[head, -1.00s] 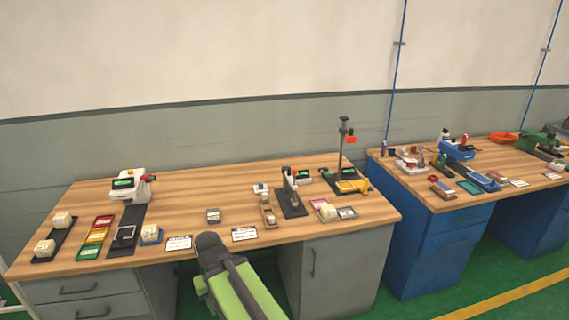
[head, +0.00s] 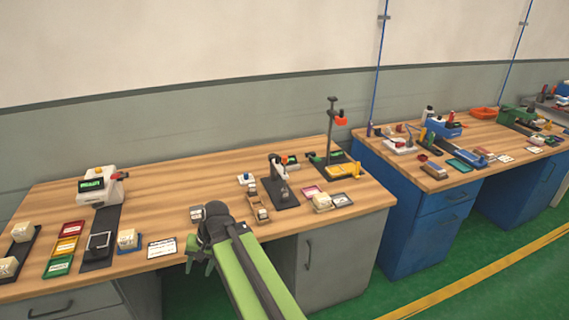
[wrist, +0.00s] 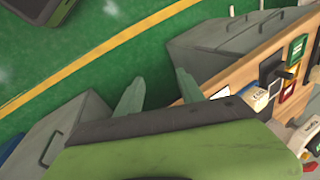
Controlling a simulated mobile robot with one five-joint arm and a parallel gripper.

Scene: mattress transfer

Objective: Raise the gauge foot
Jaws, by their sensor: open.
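A small black gauge stand (head: 278,182) with an upright arm and a grey part low over its dark base is at the right half of the wooden bench in the head view. I take this as the gauge; its foot is too small to make out clearly. My gripper (wrist: 159,76) is open and empty in the wrist view, its two pale green fingers apart over the green floor. In the head view my green arm reaches to the bench's front edge, left of the gauge stand and apart from it. The gauge is not clear in the wrist view.
The wooden bench (head: 160,208) also holds a white device (head: 100,186), coloured trays (head: 66,246), a card (head: 162,248) and a tall post stand (head: 331,135). Small blocks flank the gauge. A blue bench (head: 400,235) stands at the right.

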